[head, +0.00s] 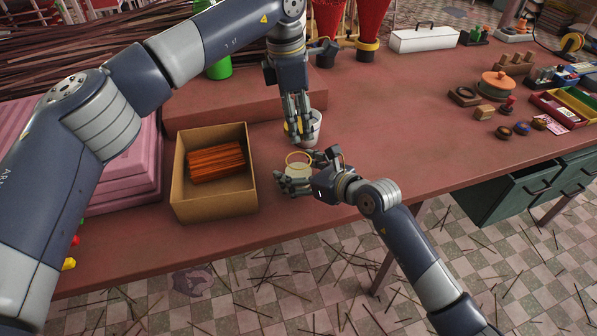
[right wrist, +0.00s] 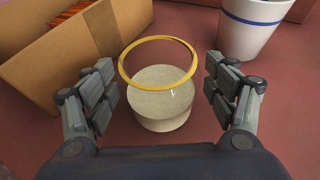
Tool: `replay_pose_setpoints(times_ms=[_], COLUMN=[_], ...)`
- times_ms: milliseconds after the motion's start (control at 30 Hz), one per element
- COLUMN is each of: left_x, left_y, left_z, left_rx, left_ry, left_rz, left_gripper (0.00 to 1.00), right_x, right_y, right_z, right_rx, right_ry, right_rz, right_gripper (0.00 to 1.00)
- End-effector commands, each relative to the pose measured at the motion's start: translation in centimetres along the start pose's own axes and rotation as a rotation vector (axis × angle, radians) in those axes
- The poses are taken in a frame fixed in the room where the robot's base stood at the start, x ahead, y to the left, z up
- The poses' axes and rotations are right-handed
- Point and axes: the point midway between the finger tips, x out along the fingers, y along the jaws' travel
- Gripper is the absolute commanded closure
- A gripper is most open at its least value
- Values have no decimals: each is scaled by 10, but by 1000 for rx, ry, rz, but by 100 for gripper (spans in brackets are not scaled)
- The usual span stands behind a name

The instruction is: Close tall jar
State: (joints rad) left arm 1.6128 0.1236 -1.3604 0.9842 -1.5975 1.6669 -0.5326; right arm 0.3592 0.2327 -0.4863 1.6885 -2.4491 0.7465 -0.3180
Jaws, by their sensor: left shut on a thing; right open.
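The tall jar (head: 298,170) stands upright on the table. It looks like clear glass, with a yellow rim and pale sandy contents low inside; it also shows in the right wrist view (right wrist: 162,100). My right gripper (head: 297,177) is open, with its fingers on either side of the jar; in the right wrist view (right wrist: 162,95) gaps show on both sides. My left gripper (head: 298,135) points down just behind and above the jar. It is shut on a small yellow-edged piece, seemingly the lid (head: 287,127), mostly hidden by the fingers.
An open cardboard box (head: 214,206) with orange-brown sticks (head: 216,162) stands left of the jar. A white cup with a blue band (right wrist: 252,30) stands close behind the jar. The table (head: 400,165) is clear to the right, before small pots and stamps.

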Motion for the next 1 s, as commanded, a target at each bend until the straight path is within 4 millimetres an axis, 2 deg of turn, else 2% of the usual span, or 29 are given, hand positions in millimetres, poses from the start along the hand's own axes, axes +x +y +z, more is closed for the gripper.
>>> replay_pose_setpoints(times_ms=[233,500,533,667,1000], left_x=[0,0,0,5,48], left_y=[0,0,0,0,0], left_z=[0,0,0,-1,-6], left_rx=[0,0,0,0,0], left_ry=[0,0,0,1,1], left_rz=[0,0,0,-1,-3], left_gripper=[53,53,53,53,53], right_x=[0,0,0,0,0], right_y=[0,0,0,0,0], right_z=[0,0,0,0,0], right_rx=[0,0,0,1,1], right_ry=[0,0,1,1,1], right_rz=[0,0,0,0,0], right_gripper=[24,85,89,89,89])
